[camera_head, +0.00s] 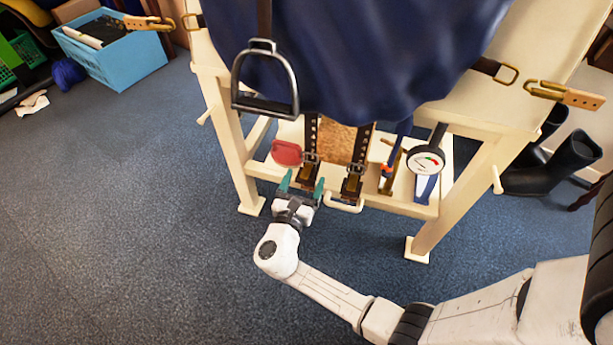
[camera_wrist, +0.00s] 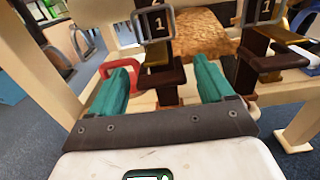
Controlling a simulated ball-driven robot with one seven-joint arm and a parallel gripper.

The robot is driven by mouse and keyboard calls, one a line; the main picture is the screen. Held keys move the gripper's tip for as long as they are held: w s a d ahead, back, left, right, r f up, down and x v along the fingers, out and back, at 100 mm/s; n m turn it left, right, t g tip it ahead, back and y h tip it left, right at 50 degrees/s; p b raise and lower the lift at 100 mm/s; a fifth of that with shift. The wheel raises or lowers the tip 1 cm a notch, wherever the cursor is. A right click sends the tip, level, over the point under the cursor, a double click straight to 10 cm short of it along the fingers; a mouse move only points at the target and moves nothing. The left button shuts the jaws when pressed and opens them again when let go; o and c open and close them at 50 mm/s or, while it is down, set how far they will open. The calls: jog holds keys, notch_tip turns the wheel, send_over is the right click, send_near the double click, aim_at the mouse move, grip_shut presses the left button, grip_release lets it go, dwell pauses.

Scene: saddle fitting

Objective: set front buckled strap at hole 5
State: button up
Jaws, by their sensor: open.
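Two dark straps hang side by side below the blue saddle cloth. The left strap (camera_head: 309,132) and the right strap (camera_head: 362,143) each end in a buckle with a brown strap end. I cannot tell which is the front one. My gripper (camera_head: 302,184) is open, with teal fingers, just below the left buckle. In the wrist view, my gripper (camera_wrist: 163,88) has the left strap's brown end (camera_wrist: 166,78) showing between its fingers; no grip is visible.
A pale wooden stand (camera_head: 480,190) carries the blue cloth (camera_head: 370,60), with a metal stirrup (camera_head: 265,105) hanging at left. A red object (camera_head: 287,153) and a round gauge (camera_head: 427,160) flank the straps. Black boots (camera_head: 552,162) stand at right.

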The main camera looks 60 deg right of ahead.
jog(key=shift+x, duration=1.45)
